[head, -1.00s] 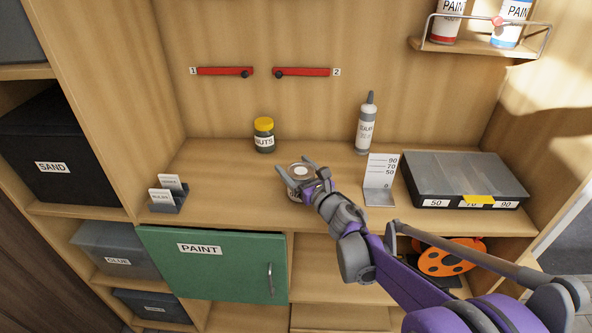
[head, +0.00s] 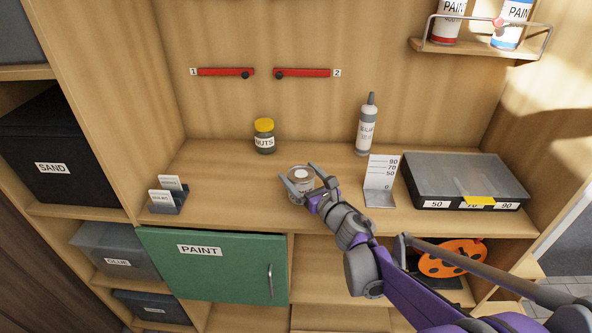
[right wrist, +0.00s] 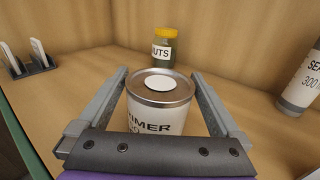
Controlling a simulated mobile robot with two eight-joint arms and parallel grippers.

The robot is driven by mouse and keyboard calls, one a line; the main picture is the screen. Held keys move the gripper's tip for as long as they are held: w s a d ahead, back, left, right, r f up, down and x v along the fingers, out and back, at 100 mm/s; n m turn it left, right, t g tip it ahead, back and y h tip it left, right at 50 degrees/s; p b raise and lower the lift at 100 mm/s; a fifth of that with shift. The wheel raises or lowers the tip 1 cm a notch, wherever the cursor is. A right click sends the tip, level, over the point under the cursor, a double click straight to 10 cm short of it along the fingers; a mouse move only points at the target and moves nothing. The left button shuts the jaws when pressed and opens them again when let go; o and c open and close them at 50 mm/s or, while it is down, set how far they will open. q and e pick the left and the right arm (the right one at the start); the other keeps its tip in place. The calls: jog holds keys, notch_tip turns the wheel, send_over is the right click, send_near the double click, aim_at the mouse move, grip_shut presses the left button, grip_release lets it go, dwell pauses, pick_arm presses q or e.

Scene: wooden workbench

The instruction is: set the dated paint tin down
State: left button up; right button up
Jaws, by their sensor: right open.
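The paint tin (head: 301,174) stands upright on the workbench top, left of the stepped gauge. In the right wrist view the tin (right wrist: 158,108) has a silver rim, a white disc on its lid and a white label partly reading "IMER"; the lower label is hidden by my gripper. My right gripper (head: 304,187) is open, its two fingers on either side of the tin. In the right wrist view the gripper (right wrist: 158,95) shows gaps between the fingers and the tin. My left gripper is not in view.
A NUTS jar (head: 264,136) stands behind the tin, a sealant bottle (head: 366,125) behind to the right. The gauge (head: 381,180) and a grey organizer case (head: 465,178) are to the right. A card holder (head: 168,196) is left. Bench between card holder and tin is clear.

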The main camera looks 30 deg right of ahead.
jog(key=s, duration=0.9)
jog(key=shift+s+d, duration=0.2)
jog(key=shift+s, duration=0.1)
